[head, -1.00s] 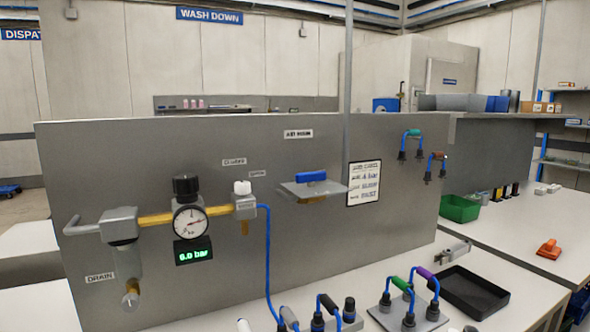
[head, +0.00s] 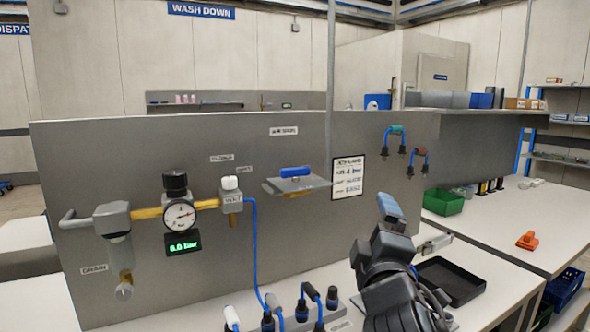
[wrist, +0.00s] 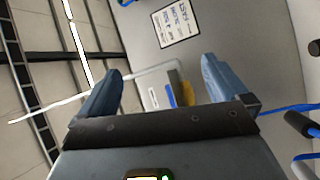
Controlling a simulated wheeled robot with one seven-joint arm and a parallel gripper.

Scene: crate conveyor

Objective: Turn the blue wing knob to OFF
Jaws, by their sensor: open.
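The blue wing knob (head: 295,171) sits on a grey plate (head: 278,186) on the upright grey panel, below a white label. In the head view it lies level, long side across. My gripper (head: 391,208) stands to the right of the knob and nearer the camera, apart from it, with fingers pointing up. In the wrist view my gripper (wrist: 161,68) has its two blue fingers spread with nothing held. Between them, farther off, a small grey, yellow and blue part shows on the panel; I cannot tell its details.
A gauge (head: 179,216), a white-topped valve (head: 231,196) and a blue hose (head: 253,260) are left of the knob. A thin grey post (head: 331,80) rises beside the plate. A paper notice (head: 348,177) hangs to its right. A black tray (head: 452,282) lies on the bench.

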